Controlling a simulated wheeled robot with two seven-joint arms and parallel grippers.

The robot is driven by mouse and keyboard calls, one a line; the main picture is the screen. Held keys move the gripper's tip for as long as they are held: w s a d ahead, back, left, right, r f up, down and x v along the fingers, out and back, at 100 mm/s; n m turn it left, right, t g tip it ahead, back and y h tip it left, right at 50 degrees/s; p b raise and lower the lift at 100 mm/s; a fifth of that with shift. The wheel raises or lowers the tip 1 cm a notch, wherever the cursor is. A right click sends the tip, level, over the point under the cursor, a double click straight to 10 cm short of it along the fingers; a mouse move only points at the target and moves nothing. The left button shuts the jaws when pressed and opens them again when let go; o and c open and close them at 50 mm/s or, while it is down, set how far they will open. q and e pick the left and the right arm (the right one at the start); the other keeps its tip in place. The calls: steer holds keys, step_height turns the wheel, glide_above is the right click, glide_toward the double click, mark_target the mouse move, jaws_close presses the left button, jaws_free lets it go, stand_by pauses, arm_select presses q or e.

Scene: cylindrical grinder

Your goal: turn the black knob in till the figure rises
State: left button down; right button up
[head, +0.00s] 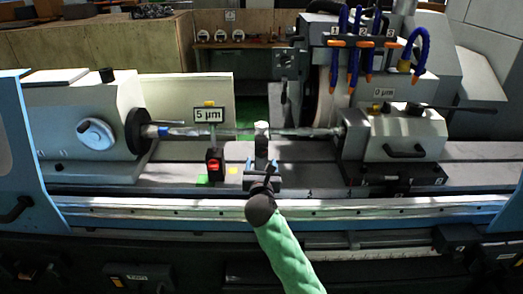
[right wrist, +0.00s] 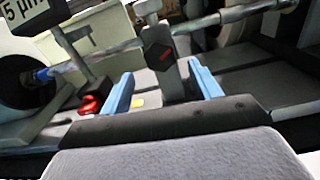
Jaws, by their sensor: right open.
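In the right wrist view the black knob (right wrist: 158,52), with a red mark on its face, sits on the front of a grey upright support under the long shaft. My right gripper (right wrist: 162,84) is open, its two blue fingers on either side below the knob, with a gap to each side. Whether the fingers touch it, I cannot tell. In the head view my right gripper (head: 262,170) is at the foot of the support (head: 261,140), and the knob is hard to make out there. A sign reading "5 µm" (head: 208,115) stands on a post left of the support. My left gripper is out of view.
The shaft (head: 300,131) runs horizontally between the left headstock (head: 90,115) and the right tailstock (head: 405,135). A black-and-red box (head: 214,165) stands left of the gripper. Blue hoses (head: 358,40) hang above the grinding wheel.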

mark_target(262, 155)
steer(key=w+p, duration=0.1)
steer(key=w, duration=0.4)
steer(key=shift+w+p, duration=0.2)
steer(key=shift+p, duration=0.15)
steer(key=shift+w, duration=0.4)
steer(key=shift+w+f, duration=0.15)
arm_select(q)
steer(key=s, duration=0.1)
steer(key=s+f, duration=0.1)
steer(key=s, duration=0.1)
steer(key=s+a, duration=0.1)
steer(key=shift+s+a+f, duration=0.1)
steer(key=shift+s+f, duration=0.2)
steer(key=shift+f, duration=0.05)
arm_select(e)
steer(key=shift+c, duration=0.4)
steer(key=c, duration=0.9)
